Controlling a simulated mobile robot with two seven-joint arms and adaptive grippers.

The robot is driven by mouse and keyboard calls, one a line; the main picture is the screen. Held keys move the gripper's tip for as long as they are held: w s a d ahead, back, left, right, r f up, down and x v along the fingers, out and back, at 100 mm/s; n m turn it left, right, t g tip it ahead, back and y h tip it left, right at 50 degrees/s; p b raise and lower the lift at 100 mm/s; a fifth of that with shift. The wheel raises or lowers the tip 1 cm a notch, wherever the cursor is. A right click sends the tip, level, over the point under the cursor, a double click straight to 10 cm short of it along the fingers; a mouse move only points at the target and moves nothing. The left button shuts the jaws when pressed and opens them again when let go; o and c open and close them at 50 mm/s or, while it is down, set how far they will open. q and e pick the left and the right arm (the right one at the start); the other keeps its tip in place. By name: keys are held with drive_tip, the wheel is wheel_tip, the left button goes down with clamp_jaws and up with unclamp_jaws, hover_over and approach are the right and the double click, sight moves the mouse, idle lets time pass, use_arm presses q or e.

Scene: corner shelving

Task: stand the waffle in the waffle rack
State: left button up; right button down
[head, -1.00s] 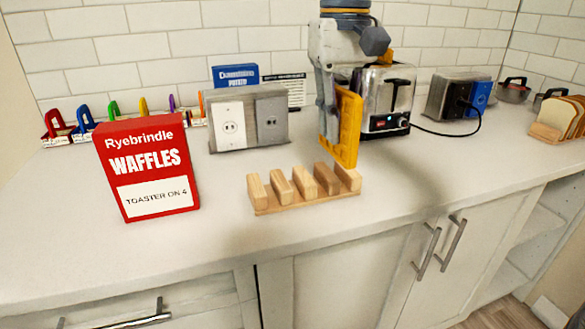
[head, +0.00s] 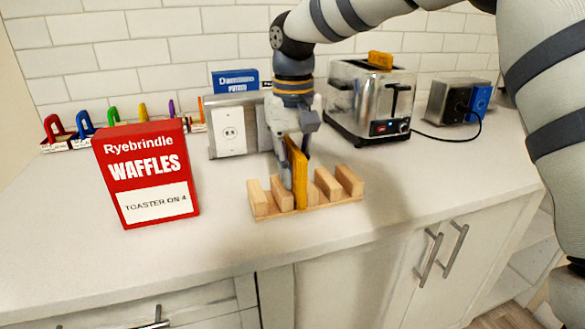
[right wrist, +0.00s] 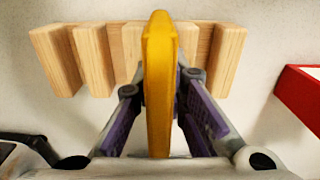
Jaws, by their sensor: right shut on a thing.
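The yellow-orange waffle (head: 299,180) is upright, edge-on to the head camera. My right gripper (head: 292,152) is shut on its upper part from above, and it also shows around the waffle in the right wrist view (right wrist: 158,110). The wooden waffle rack (head: 336,202) is a low base with several upright blocks. The waffle's lower end is at the rack, lined up near the gap between the second and third blocks from the left. I cannot tell whether its lower edge touches the base. The waffle hides part of the rack. My left gripper is out of view.
A red waffle box (head: 145,172) stands left of the rack. A chrome toaster (head: 371,102) with another waffle (head: 380,60) on top stands behind right. An outlet box (head: 232,130) is close behind the gripper. My right arm covers the right side. The front counter is clear.

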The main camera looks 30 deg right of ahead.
drive_tip(key=c, duration=1.6)
unclamp_jaws()
wheel_tip(320, 180, up, 12)
drive_tip(key=shift+r+b, duration=0.1)
drive_tip(key=shift+b, duration=0.2)
